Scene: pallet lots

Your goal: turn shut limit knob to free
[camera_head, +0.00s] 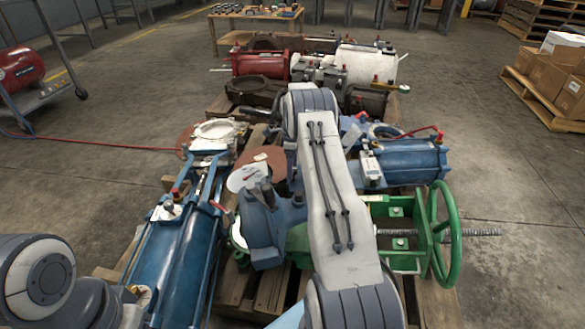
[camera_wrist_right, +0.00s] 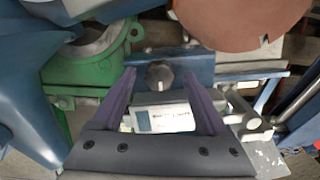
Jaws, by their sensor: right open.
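The limit knob appears to be the small silvery knob (camera_wrist_right: 159,76) in the right wrist view, on a blue plate. Its setting cannot be read from here. My right gripper (camera_wrist_right: 159,74) is open, with its two purple fingers on either side of the knob and a gap to each side. A white label plate (camera_wrist_right: 163,118) with small print lies below the knob, between the fingers. In the head view my right arm covers much of the middle, and I cannot make out the knob there. My left gripper is not in view; only part of that arm shows at lower left.
A green valve with a handwheel (camera_head: 446,235) stands right of my right arm. A long blue actuator (camera_head: 180,255) lies to the left. A brown disc (camera_wrist_right: 240,20) sits close above the right fingers. Bare floor (camera_head: 505,190) is free at right.

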